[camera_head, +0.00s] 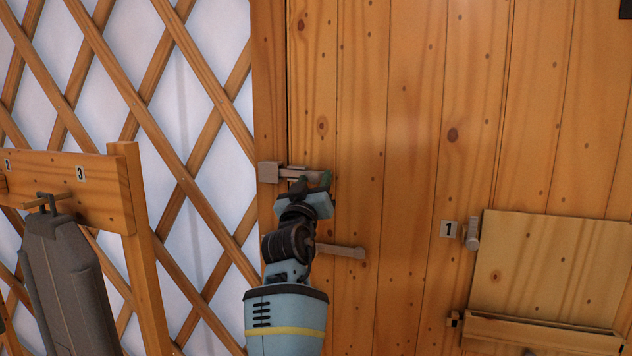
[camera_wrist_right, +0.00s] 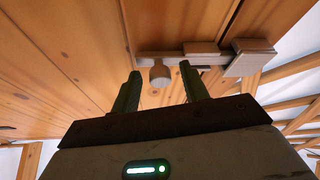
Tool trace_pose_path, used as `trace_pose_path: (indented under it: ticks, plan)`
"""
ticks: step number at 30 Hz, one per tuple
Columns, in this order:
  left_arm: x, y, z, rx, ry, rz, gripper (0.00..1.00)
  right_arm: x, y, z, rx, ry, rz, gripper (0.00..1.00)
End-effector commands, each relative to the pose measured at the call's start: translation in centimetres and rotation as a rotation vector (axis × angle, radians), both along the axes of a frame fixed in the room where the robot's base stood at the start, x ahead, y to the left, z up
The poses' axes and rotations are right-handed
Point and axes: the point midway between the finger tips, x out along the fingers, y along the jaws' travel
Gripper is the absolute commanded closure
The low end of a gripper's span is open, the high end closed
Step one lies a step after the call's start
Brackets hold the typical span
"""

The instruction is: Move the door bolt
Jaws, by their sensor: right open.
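The door bolt (camera_head: 295,169) is a pale bar mounted across the left edge of the plank door (camera_head: 420,120). Its left end meets a block-shaped keeper (camera_head: 267,172) on the door frame. In the right wrist view the bolt (camera_wrist_right: 200,59) has a round knob (camera_wrist_right: 160,74) sticking out toward me. My right gripper (camera_head: 313,184) is raised at the bolt. Its green fingers (camera_wrist_right: 160,88) are open, one on each side of the knob, with visible gaps. In the head view the gripper hides part of the bolt. My left gripper is not in view.
A door handle (camera_head: 342,251) sticks out beside my right arm. A wooden panel (camera_head: 550,265) with a ledge is at right, near a peg marked 1.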

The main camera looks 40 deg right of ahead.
Motion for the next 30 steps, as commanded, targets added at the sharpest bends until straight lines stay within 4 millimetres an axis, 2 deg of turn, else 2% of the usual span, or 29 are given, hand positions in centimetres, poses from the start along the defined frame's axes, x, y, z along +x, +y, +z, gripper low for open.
trace_pose_path:
  ticks: [10, 20, 30]
  plan:
    - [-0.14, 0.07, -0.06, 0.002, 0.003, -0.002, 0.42, 0.02, 0.05, 0.04, 0.000, 0.000, 0.000, 0.55]
    - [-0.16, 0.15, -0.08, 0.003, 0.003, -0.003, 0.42, 0.00, 0.03, 0.03, 0.000, 0.000, 0.000, 0.98]
    - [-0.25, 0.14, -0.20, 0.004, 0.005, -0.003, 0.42, 0.10, -0.08, -0.01, -0.001, 0.001, 0.000, 1.00]
